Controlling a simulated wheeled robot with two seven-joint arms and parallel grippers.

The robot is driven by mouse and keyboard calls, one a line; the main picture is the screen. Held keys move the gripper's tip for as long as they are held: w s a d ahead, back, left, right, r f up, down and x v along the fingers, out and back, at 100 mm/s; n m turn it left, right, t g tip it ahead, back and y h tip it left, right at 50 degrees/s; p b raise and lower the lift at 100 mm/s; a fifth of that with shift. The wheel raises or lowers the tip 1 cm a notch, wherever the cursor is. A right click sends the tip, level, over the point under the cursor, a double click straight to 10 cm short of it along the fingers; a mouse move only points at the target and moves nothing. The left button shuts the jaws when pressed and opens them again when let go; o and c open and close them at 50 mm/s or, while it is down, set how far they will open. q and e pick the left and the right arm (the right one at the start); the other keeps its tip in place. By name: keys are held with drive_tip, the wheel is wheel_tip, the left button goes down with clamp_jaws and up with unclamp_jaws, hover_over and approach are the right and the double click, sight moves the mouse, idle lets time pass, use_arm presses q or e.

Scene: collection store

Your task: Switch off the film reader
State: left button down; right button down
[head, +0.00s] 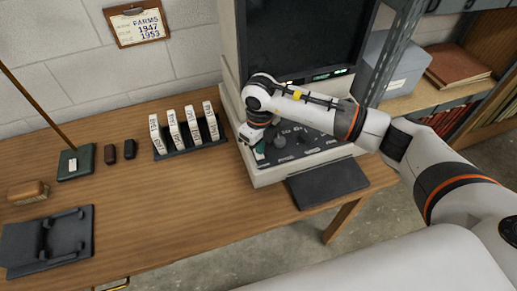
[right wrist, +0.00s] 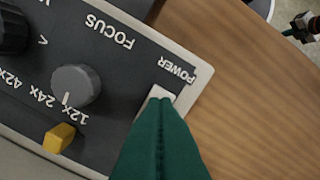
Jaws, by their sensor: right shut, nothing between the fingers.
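The film reader (head: 232,82) stands on the wooden table, with a dark screen (head: 300,35) and a small lit green strip (head: 333,73) under it. Its sloped control panel (head: 318,141) carries knobs. My right gripper (head: 259,150) is at the panel's left end, pointing down. In the right wrist view, its shut green fingers (right wrist: 160,105) are at the white power switch (right wrist: 160,91), beside the POWER label, and cover part of it. I cannot tell whether they touch it or which way it is set. My left gripper is out of view.
A grey knob (right wrist: 75,88) and a yellow lever (right wrist: 59,138) sit near the switch. A rack of labelled boxes (head: 186,133) stands left of the reader. A dark flat plate (head: 327,183) lies in front. A shelf (head: 420,95) is at right.

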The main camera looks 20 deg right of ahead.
drive_tip(key=shift+r+p, duration=1.35)
drive_tip(key=shift+r, duration=1.35)
